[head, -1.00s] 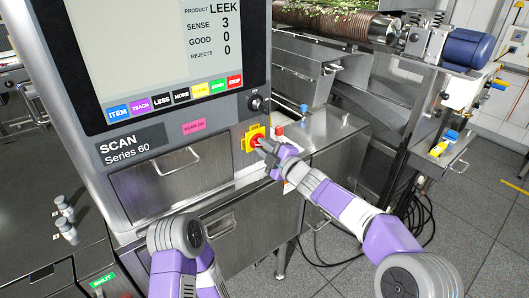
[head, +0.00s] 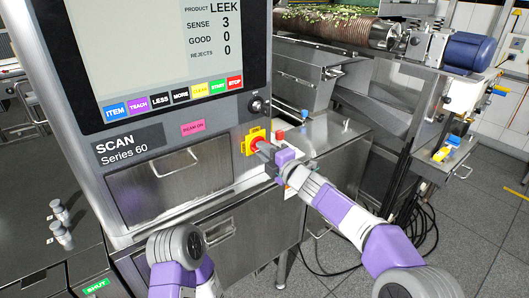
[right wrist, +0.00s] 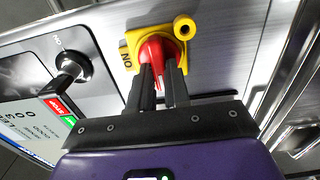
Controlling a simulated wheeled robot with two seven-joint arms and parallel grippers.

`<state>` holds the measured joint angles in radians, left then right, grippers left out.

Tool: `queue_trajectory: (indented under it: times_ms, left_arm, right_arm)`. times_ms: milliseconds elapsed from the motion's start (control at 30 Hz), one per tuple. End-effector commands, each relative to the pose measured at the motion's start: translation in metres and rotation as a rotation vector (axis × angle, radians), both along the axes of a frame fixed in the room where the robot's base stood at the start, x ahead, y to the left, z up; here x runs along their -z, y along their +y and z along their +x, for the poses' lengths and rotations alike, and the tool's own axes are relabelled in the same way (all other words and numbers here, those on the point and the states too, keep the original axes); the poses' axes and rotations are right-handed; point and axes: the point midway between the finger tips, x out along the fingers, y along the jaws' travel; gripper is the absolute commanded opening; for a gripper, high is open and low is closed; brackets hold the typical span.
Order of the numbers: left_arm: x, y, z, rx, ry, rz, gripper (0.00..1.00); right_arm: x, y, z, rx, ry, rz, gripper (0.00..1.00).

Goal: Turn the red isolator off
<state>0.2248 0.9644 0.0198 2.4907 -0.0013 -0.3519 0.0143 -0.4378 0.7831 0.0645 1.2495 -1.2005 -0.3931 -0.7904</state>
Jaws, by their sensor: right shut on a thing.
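The red isolator knob (head: 257,141) sits on a yellow plate (head: 247,146) on the front of the grey scanner cabinet. In the right wrist view the red knob (right wrist: 156,47) stands out from the yellow plate (right wrist: 132,82), with an "ON" label at the plate's left. My right gripper (head: 262,147) is shut on the knob. Its dark fingers (right wrist: 160,80) lie on either side of the red grip and hide part of it. My left arm shows at the bottom of the head view, but its gripper is out of the picture.
A black rotary switch (head: 258,105) is just above the isolator. A pink lit label (head: 193,127) and a drawer (head: 170,175) are to its left. A red button (head: 279,134) and a blue one (head: 304,115) stand on the steel ledge to the right.

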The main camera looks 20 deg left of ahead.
Motion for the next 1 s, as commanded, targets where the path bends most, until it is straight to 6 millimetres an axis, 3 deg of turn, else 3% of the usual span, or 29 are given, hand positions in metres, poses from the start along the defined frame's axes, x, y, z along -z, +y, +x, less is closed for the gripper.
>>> queue_trajectory:
  times_ms: [233, 267, 433, 767, 1000]
  left_arm:
    - [0.000, 0.000, 0.000, 0.000, 0.000, 0.000, 0.43]
    - [0.000, 0.000, 0.000, 0.000, 0.000, 0.000, 0.43]
    - [0.000, 0.000, 0.000, 0.000, 0.000, 0.000, 0.43]
    - [0.001, 0.000, 0.000, 0.000, 0.000, 0.000, 0.43]
    - [0.007, 0.000, 0.000, 0.000, 0.000, 0.000, 0.43]
  right_arm:
    - [0.001, 0.000, 0.000, 0.001, -0.003, -0.006, 0.00]
    - [0.001, 0.000, 0.000, 0.000, -0.003, -0.006, 0.18]
    - [0.001, 0.000, 0.000, 0.000, -0.002, -0.004, 0.43]
    - [0.000, -0.003, -0.001, 0.000, -0.002, -0.002, 0.43]
    - [0.001, -0.024, -0.018, 0.001, -0.002, -0.001, 0.43]
